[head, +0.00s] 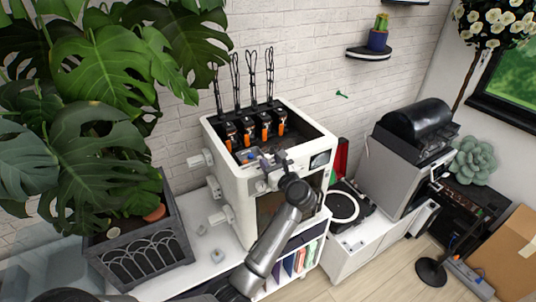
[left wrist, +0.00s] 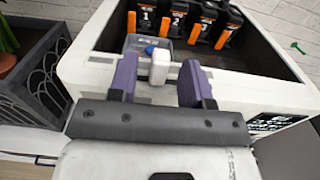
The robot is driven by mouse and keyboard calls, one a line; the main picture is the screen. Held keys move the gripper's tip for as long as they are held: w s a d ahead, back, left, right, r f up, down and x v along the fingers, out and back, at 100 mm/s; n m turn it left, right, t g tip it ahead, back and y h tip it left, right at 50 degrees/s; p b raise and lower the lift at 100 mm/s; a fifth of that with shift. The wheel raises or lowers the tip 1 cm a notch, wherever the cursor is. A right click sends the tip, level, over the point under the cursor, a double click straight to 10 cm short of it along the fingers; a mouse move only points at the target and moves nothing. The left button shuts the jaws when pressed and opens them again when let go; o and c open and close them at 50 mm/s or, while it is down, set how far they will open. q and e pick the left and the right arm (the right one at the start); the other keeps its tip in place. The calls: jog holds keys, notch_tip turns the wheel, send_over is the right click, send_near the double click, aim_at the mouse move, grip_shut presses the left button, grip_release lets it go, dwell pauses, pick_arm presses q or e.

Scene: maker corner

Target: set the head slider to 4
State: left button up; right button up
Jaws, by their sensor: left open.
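The white tool-head machine (head: 242,215) stands on the bench, open at the top. Several black tool heads with orange tabs (head: 265,129) sit in a row at its back. In the left wrist view, heads labelled 1, 2 and 3 (left wrist: 210,22) can be read. A white block (left wrist: 160,70), seemingly the head slider's knob, is near the front rim, by a grey carriage with a blue part (left wrist: 151,49), in front of head 1. My left gripper (head: 263,161) is open, its purple fingers on either side of the block. Contact cannot be told. My right gripper is not visible.
A large leafy plant in a dark planter (head: 145,245) stands left of the machine. A turntable (head: 345,207) and a grey machine with a black domed top (head: 398,160) are on the right. A small dark screen (head: 319,161) is on the machine's front right corner.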

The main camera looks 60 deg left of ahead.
pick_arm(q)
jog(key=shift+w+a, duration=0.15)
jog(key=shift+a, duration=1)
jog(key=shift+c, duration=0.3)
grip_shut()
